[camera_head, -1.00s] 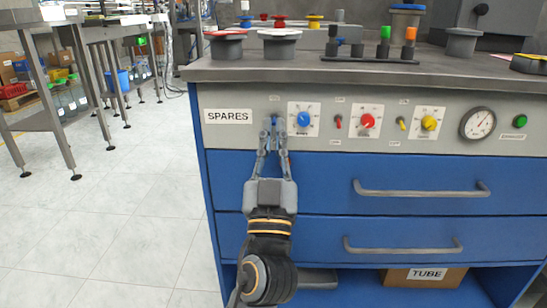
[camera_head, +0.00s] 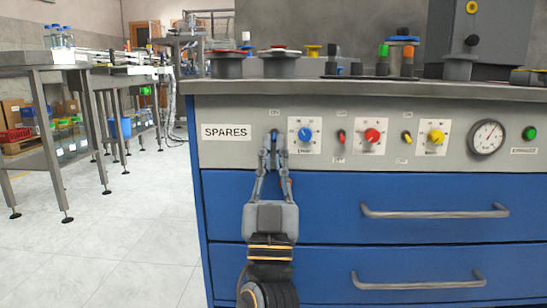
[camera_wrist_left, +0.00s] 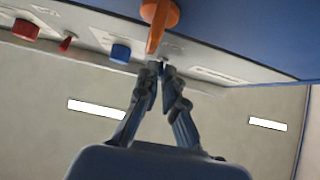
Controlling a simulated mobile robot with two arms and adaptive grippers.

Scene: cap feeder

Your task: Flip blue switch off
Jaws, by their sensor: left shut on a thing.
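The blue switch (camera_head: 274,132) is a small toggle on the grey panel, between the SPARES label and the round blue knob (camera_head: 305,134). My left gripper (camera_head: 274,140) reaches up to it from below, shut on it. The fingertips hide most of the lever, so its tilt cannot be told. In the left wrist view the gripper (camera_wrist_left: 162,70) has its fingertips together against the panel, near the blue knob (camera_wrist_left: 120,53). An orange pointed piece (camera_wrist_left: 159,22) shows right by the fingertips there. My right gripper is not in view.
A red switch (camera_head: 341,136) with a red knob (camera_head: 372,135) and a yellow switch (camera_head: 407,138) with a yellow knob (camera_head: 437,137) sit to the right. Drawer handles (camera_head: 434,211) stick out below. The floor at left is open.

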